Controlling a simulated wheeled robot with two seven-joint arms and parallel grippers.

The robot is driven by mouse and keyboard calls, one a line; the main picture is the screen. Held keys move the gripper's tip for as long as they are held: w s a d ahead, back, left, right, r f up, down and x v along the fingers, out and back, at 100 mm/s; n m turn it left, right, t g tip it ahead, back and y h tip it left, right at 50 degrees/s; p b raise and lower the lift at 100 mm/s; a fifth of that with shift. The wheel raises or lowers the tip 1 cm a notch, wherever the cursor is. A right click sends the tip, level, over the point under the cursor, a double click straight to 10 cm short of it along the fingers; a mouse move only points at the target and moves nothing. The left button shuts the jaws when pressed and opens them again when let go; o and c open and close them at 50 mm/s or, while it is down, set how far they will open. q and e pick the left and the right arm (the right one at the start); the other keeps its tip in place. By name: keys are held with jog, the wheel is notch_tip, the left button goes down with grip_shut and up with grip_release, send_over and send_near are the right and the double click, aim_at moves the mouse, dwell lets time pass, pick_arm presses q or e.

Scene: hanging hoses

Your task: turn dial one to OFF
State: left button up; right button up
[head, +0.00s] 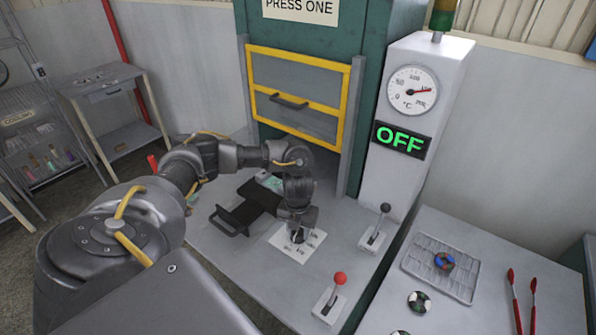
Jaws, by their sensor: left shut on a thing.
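My left arm reaches in from the left, and my left gripper (298,232) points down over a white dial plate (282,247) with dark markings on the press table. The gripper is shut on the dial's dark knob (297,238), which is mostly hidden by the fingers. The plate's lettering is too small to read. A display reading OFF in green (400,140) is on the white column at the right, below a round temperature gauge (413,91) with a red needle. My right gripper is not in view.
A red-knobbed lever (340,278) and a black-knobbed lever (385,208) stand right of the dial. A black handled tray (233,218) lies to its left. Behind is the green press (345,25) with a yellow-framed door (300,95). A wire rack (462,285) and red tongs (512,290) lie at right.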

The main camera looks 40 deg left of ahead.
pick_arm(q)
jog(key=shift+m, duration=0.6)
jog(key=o, duration=1)
jog(key=shift+r, duration=0.15)
notch_tip(320, 180, up, 11)
jog(key=p, duration=0.1)
jog(key=shift+f, duration=0.2)
